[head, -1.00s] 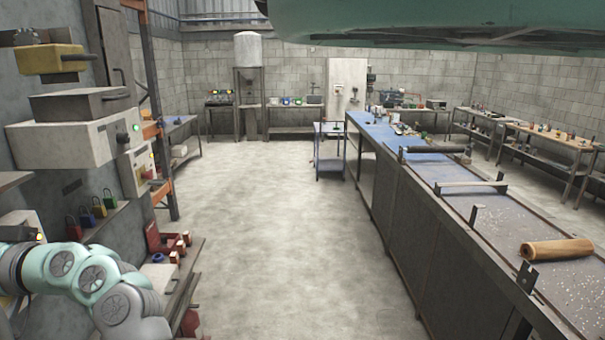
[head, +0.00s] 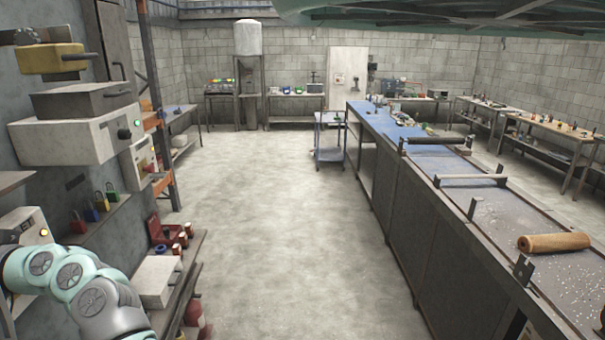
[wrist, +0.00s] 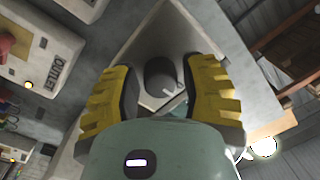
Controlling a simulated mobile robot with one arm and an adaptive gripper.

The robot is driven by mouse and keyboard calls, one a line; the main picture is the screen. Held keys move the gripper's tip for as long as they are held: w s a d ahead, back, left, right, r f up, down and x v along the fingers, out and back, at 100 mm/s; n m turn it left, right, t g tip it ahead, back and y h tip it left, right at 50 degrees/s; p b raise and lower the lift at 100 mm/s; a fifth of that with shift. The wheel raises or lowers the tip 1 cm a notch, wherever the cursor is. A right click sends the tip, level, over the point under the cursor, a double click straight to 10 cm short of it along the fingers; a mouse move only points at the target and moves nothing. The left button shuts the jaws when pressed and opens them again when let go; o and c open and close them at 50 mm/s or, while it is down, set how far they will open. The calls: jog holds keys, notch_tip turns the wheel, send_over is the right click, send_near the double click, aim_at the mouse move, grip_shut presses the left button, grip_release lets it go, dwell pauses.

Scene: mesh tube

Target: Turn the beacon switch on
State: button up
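In the wrist view, a dark round knob (wrist: 160,78) with a pale pointer line sits on a light grey panel (wrist: 150,38). My gripper (wrist: 163,84) has its yellow-backed fingers apart, one on each side of the knob. Gaps show between the knob and both fingers, so it is open. A bright lamp (wrist: 263,147) glows at the lower right. In the head view, a pale control box (head: 28,224) with a lit yellowish lamp (head: 43,233) is on the left wall, partly behind my arm. My gripper is not visible there. I cannot read a beacon label.
A box labelled OUTLET (wrist: 40,62) is at the left in the wrist view. In the head view, padlocks (head: 92,213) and a red case (head: 160,232) sit on shelves near my arm. The concrete floor (head: 275,200) is clear; a long conveyor bench (head: 430,230) stands right.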

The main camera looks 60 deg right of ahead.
grip_shut()
jog(key=shift+d+m, duration=0.1)
jog(key=shift+m, duration=0.3)
jog(key=m, duration=0.3)
jog(key=shift+p, duration=0.4)
jog(key=m, duration=0.2)
jog(key=shift+m+p, duration=0.35)
jog(key=shift+m, duration=0.05)
jog(key=m+p, duration=0.2)
jog(key=m, duration=0.3)
jog(key=shift+m+t, duration=0.3)
jog(key=shift+o, duration=2)
grip_release()
